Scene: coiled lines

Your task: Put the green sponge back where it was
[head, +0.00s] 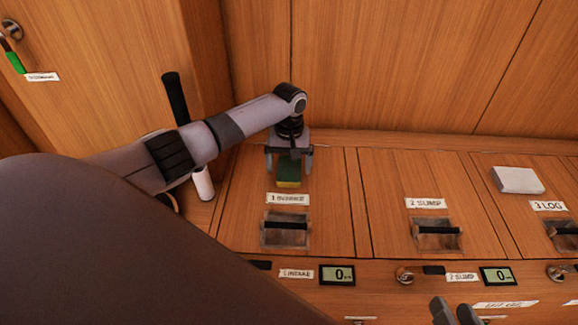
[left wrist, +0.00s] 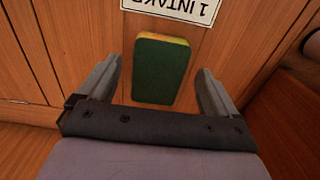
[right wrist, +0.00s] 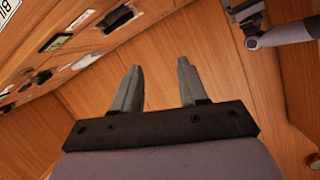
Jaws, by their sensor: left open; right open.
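The green sponge (head: 289,171), dark green with a yellow layer, lies on the wooden lid above the label "1 INTAKE" (head: 288,199). My left gripper (head: 289,160) is open, right above the sponge. In the left wrist view the sponge (left wrist: 160,68) lies between and beyond the two spread fingers (left wrist: 158,85), and a gap shows on both sides. My right gripper (head: 456,310) is at the bottom edge of the head view. It is open and empty in the right wrist view (right wrist: 160,85).
Recessed handles sit in lid 1 (head: 286,230) and lid 2 (head: 437,235). A white block (head: 517,180) lies on lid 3. A green tag (head: 15,62) hangs at upper left. Lid 2 is otherwise clear.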

